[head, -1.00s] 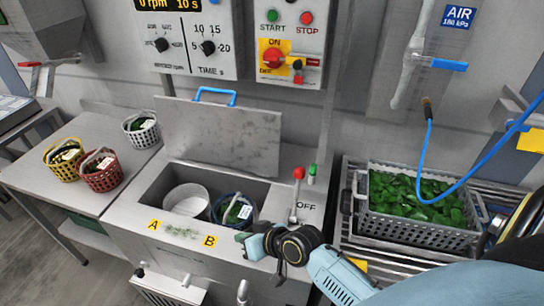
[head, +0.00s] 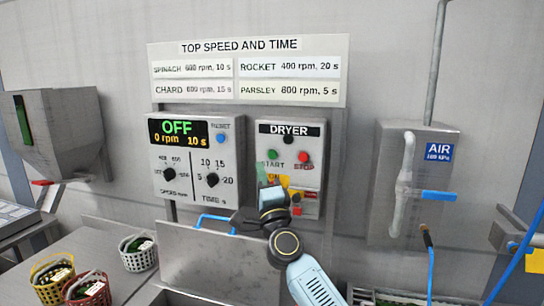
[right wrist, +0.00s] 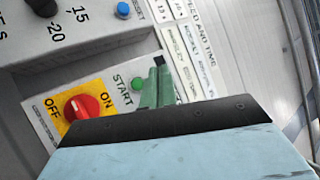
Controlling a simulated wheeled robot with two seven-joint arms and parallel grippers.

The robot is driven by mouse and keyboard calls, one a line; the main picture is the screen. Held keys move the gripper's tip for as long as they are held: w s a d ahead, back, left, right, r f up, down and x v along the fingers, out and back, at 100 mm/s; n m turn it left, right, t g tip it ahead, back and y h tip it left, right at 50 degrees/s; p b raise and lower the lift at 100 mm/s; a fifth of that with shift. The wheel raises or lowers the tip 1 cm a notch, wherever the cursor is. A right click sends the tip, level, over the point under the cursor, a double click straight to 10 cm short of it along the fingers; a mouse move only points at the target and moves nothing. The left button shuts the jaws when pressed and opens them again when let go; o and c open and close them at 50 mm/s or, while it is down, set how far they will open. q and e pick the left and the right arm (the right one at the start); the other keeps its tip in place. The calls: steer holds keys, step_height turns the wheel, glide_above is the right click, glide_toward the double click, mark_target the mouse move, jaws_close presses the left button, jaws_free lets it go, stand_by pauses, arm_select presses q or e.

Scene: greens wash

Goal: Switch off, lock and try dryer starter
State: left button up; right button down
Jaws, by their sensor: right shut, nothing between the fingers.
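The dryer starter panel (head: 290,150) is on the wall, with a green START button (head: 272,154) and a red STOP button (head: 303,157). Its yellow ON/OFF plate (head: 284,181) is partly hidden behind my right gripper (head: 263,175). The right wrist view shows the red rotary switch (right wrist: 88,106) on this plate; which way it points is hard to tell. My right gripper's green fingertips (right wrist: 157,83) are shut and empty, close beside START; contact cannot be told. Small red and yellow pieces (head: 308,210) show at the panel's lower right. My left gripper is out of view.
The speed and time box (head: 193,160) reads OFF, 0 rpm, 10 s. The raised dryer lid (head: 215,262) stands below the panels. Baskets of greens (head: 138,253) stand at lower left. An air box (head: 425,175) with a blue valve handle and hose is at right.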

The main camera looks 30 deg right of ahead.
mark_target(272, 155)
stand_by(0.3)
steer(key=w+d+b, duration=0.5)
steer(key=d+b, duration=0.1)
steer(key=shift+w+d, duration=0.3)
steer(key=shift+w, duration=0.05)
stand_by(2.0)
steer(key=shift+w+d+b, duration=0.25)
steer(key=shift+d+b, duration=0.1)
steer(key=shift+b, duration=0.05)
